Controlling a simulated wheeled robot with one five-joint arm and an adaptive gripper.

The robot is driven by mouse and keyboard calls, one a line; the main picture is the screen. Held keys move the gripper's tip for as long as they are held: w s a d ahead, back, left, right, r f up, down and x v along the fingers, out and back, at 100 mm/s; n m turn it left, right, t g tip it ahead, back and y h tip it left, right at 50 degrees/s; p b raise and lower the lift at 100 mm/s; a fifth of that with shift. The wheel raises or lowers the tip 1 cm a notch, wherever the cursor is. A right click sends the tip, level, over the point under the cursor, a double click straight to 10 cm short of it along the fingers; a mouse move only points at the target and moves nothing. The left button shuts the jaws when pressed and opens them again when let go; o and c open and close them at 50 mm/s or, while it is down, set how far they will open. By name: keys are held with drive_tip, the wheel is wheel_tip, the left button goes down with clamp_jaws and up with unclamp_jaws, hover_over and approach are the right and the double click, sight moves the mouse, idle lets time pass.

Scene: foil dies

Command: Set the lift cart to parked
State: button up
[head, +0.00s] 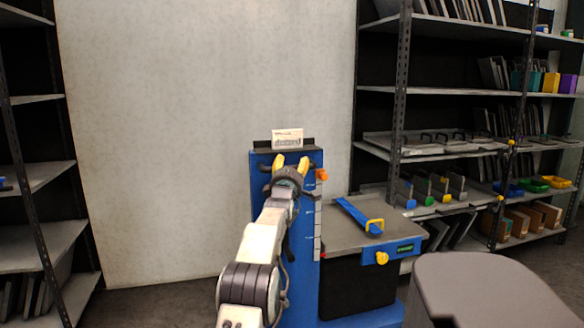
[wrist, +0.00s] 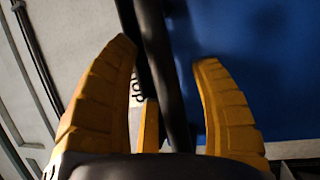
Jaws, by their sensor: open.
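The lift cart has a blue column (head: 304,225), a grey platform (head: 345,230) to its right and a blue base. An orange pointer (head: 322,175) sits beside the scale on the column. My gripper (head: 291,160) is open in front of the column top. In the wrist view its yellow fingers (wrist: 167,52) stand apart, with a dark bar (wrist: 158,60) and a small yellow piece (wrist: 149,125) between them; contact is unclear.
A small sign (head: 287,139) stands at the column top, its words too small to read. Shelves with trays and bins (head: 440,140) stand at the right, more shelves (head: 30,180) at the left. A dark grey rounded surface (head: 490,290) fills the lower right.

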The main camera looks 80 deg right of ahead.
clamp_jaws()
idle(0.5)
drive_tip(key=shift+d+r, duration=0.1)
